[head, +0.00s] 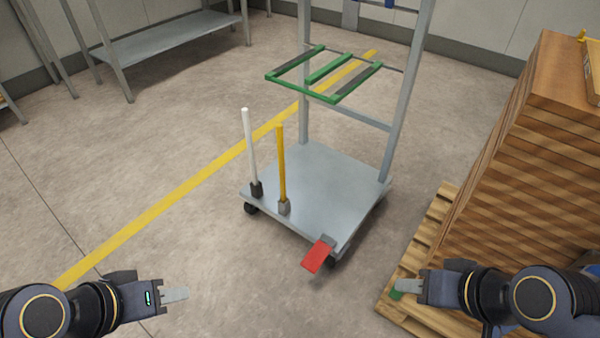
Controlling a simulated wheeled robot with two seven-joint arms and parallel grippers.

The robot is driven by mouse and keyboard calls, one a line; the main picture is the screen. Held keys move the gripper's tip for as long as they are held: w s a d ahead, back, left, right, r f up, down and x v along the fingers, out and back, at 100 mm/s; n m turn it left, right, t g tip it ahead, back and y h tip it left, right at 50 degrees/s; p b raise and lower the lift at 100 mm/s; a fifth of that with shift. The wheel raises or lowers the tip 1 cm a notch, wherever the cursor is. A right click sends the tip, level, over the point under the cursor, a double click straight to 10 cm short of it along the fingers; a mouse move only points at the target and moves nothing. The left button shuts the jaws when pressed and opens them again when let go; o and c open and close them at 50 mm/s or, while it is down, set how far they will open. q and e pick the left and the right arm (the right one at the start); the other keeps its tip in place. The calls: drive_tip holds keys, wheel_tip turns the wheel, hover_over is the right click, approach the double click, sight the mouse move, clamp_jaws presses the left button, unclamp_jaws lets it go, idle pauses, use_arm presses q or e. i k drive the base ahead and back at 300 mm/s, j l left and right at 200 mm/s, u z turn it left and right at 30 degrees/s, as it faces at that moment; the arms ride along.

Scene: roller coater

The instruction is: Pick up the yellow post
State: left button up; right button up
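The yellow post (282,165) stands upright in a small grey socket (284,207) at the front left edge of a grey wheeled cart (325,190). A white post (250,148) stands beside it, to its left, in a dark socket. My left gripper (176,295) is low at the left, well apart from the cart, with nothing visible in it. My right gripper (402,288) is low at the right, over the pallet's edge, apart from the yellow post. The finger gap of either gripper is not clear.
A red pedal (317,256) sticks out from the cart's front corner. A green frame (325,75) is mounted above the cart deck. A tall brown stack (530,160) rests on a wooden pallet (425,245) at right. Floor left of the cart is clear.

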sight(279, 132)
drive_tip(key=i+j+z, duration=0.15)
drive_tip(key=z, duration=0.2)
drive_tip(key=i+j+z, duration=0.1)
drive_tip(key=j+z, duration=0.2)
drive_tip(key=i+j+z, duration=0.1)
drive_tip(key=z, duration=0.25)
